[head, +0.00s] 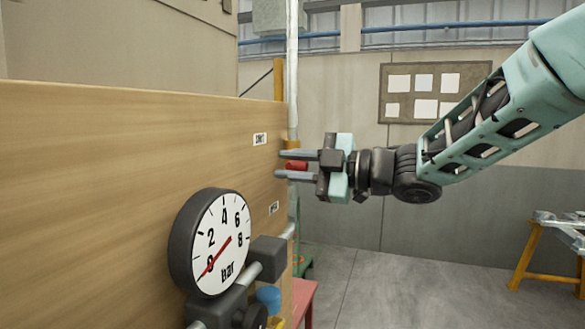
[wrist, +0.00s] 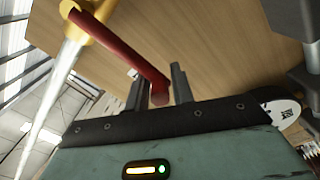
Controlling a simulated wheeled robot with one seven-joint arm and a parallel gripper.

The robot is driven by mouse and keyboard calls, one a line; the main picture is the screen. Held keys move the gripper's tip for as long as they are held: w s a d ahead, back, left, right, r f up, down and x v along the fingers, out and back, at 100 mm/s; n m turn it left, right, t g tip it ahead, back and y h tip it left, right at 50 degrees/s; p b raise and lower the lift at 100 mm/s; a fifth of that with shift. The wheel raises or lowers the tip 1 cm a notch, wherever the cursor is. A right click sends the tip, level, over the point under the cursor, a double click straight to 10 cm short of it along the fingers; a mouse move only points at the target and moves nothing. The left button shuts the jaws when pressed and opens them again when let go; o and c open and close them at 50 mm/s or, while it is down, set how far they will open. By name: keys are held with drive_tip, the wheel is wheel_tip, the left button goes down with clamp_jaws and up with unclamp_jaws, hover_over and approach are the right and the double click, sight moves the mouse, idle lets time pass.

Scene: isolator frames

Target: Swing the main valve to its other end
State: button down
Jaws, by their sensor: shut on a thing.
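The main valve has a yellow body (wrist: 92,14) on a pale vertical pipe and a red lever (wrist: 122,50). In the wrist view the lever runs from the body down to the right, and its end lies between my fingers. My gripper (head: 281,164) is shut on the lever near its free end. In the head view a short red piece of the lever (head: 297,165) shows between the two grey fingers, beside the board's right edge. The yellow body (head: 291,147) is partly hidden behind the fingers there.
The floor (head: 420,270) at right is open; a yellow trestle (head: 530,255) stands there.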

drive_tip(key=w+d+f+n+b, duration=0.3)
drive_tip(key=w+f+n+b, duration=0.6)
drive_tip(key=n+b, duration=0.8)
drive_tip(key=b, duration=1)
drive_tip(key=shift+w+d+f+n, duration=0.15)
drive_tip(key=shift+d+f+n, duration=0.15)
drive_tip(key=shift+r, duration=0.15)
drive_tip(key=c, duration=1.4)
unclamp_jaws()
drive_tip(key=shift+o, duration=0.2)
